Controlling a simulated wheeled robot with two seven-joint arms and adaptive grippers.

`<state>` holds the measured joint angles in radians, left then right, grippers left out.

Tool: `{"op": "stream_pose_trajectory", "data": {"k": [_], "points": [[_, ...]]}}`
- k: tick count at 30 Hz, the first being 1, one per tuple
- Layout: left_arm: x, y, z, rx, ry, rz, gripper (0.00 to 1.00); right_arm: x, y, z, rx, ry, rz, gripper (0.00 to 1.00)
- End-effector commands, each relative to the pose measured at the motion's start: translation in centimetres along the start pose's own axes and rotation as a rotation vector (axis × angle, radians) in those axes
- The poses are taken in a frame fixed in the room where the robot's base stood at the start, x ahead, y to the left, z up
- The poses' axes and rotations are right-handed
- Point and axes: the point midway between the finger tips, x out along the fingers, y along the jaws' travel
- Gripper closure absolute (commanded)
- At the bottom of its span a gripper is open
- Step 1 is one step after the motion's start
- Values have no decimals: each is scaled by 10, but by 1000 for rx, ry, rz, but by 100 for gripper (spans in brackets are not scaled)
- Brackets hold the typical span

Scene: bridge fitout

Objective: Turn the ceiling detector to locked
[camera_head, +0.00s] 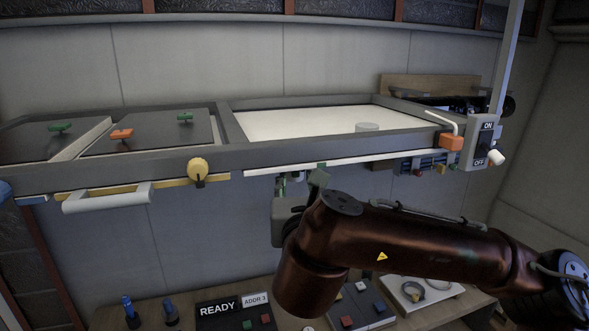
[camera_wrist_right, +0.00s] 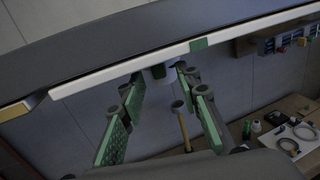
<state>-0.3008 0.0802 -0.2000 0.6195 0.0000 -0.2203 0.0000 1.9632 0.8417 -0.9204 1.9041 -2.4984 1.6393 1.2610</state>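In the head view my right gripper (camera_head: 298,183) is partly hidden by my arm and the panel edge. The detector's lock position is not readable. My left gripper is out of view.
The panel frame (camera_head: 120,165) hangs close above the gripper, with a yellow knob (camera_head: 198,169), a white handle (camera_head: 107,197) and an ON/OFF switch box (camera_head: 483,142).

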Motion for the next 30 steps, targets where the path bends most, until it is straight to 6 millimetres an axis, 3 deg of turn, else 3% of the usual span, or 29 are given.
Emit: {"op": "stream_pose_trajectory", "data": {"k": [7, 18, 30], "points": [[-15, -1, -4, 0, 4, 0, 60, 32, 0, 1, -1, 2, 1, 70], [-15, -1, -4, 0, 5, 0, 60, 39, 1, 0, -1, 1, 2, 70], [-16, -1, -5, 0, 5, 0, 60, 38, 1, 0, -1, 1, 3, 96]]}}
